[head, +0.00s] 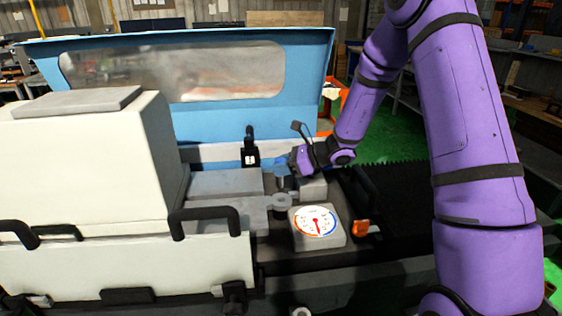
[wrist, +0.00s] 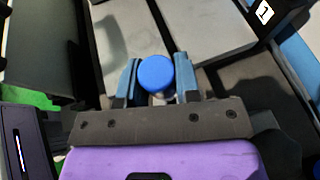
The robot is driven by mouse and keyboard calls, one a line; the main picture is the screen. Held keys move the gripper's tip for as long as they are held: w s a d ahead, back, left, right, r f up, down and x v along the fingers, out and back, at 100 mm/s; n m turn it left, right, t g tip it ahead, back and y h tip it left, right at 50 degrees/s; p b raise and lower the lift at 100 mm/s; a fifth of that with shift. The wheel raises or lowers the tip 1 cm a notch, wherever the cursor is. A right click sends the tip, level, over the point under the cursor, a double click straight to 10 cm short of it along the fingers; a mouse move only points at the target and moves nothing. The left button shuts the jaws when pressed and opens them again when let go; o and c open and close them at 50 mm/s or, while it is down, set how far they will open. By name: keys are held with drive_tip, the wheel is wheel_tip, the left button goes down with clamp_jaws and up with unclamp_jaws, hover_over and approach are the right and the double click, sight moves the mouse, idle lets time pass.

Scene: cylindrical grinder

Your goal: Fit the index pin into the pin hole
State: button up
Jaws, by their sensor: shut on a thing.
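The index pin shows in the wrist view as a round blue knob (wrist: 155,73) with a little grey below it. My gripper (wrist: 157,82) has its two blue fingers closed on either side of it. In the head view my gripper (head: 282,163) is over the machine bed, behind the dial gauge. A grey round post stands just below the fingers there; I cannot tell whether the pin touches it. No pin hole can be made out in either view; the gripper and pin may cover it.
A dial gauge (head: 317,222) on a grey block stands in front of my gripper. A black upright clamp (head: 250,148) is to its left. A large white housing (head: 85,165) fills the left, and a blue windowed guard (head: 190,80) rises behind.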

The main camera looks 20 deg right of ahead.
drive_tip(key=shift+f, duration=1.8)
drive_tip(key=shift+f, duration=3.15)
drive_tip(key=o, duration=1.1)
drive_tip(key=shift+c, duration=0.2)
drive_tip(key=shift+s+d, duration=0.1)
drive_tip(key=v, duration=1)
drive_tip(key=shift+s+d+r, duration=0.1)
drive_tip(key=shift+s+d, duration=0.05)
drive_tip(key=shift+d, duration=0.05)
